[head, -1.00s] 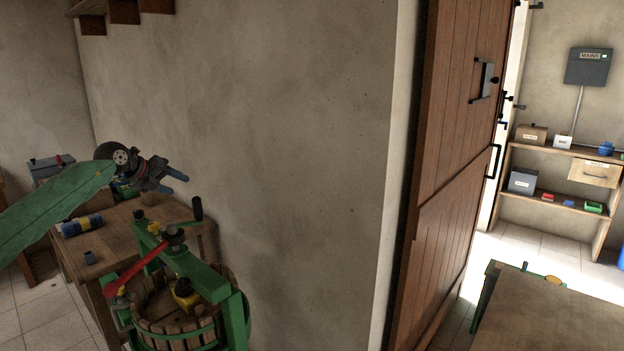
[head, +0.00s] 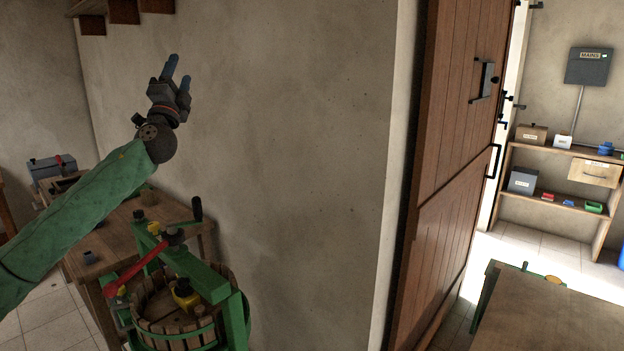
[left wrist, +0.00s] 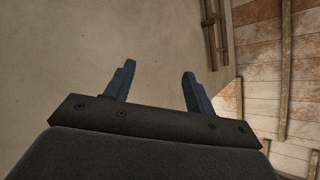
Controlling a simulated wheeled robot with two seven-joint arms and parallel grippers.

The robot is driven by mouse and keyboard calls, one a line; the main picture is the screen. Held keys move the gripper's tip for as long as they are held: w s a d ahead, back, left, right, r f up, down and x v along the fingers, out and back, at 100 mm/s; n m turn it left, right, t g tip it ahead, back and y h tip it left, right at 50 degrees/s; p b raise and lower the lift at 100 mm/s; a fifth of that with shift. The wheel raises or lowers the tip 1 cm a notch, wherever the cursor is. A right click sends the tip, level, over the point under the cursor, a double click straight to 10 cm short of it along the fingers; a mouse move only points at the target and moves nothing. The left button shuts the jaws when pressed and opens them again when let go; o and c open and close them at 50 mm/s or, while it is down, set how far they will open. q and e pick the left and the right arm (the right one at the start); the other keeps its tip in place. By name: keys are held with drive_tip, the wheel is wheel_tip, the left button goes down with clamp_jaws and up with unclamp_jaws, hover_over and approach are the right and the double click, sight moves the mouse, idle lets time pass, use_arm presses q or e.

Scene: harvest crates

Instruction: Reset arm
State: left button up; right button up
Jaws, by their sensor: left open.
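My left gripper (head: 176,72) is raised in front of the plaster wall, above the wooden table and the press. Its blue fingers point up and are apart, with nothing between them. The left wrist view shows the same open, empty fingers (left wrist: 158,85) against bare wall and ceiling beams. My green-sleeved left arm comes in from the left. My right gripper is not in view.
A green-framed wooden press (head: 236,318) with a red handle stands below the gripper. A wooden table (head: 118,222) is behind it. A plank door (head: 450,180) stands at centre right. Shelves (head: 552,199) and another table (head: 550,315) are at right.

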use_arm(q)
drive_tip(key=s+d+f+n+g+y, duration=0.1)
drive_tip(key=s+d+f+n+g, duration=0.35)
drive_tip(key=f, duration=1.05)
drive_tip(key=s+d+f+n+g+y, duration=0.2)
drive_tip(key=s+f+n+g, duration=0.4)
drive_tip(key=f, duration=0.8)
drive_tip(key=s+d+f+n+g+y, duration=0.1)
drive_tip(key=s+d+f+n+g, duration=0.35)
drive_tip(key=f, duration=1.05)
drive_tip(key=s+d+f+g+h, duration=0.1)
drive_tip(key=s+f+g, duration=0.2)
drive_tip(key=s+f, duration=0.8)
drive_tip(key=s+d+f+n+g+h, duration=0.1)
drive_tip(key=s+d+f+g, duration=0.1)
drive_tip(key=s+f, duration=1)
drive_tip(key=s+d+f+g+h, duration=0.1)
drive_tip(key=s+f+g, duration=0.4)
drive_tip(key=s+f, duration=0.7)
drive_tip(key=s, duration=0.8)
drive_tip(key=shift+s+d+f, duration=0.2)
drive_tip(key=shift+s+d, duration=0.05)
drive_tip(key=shift+d, duration=0.1)
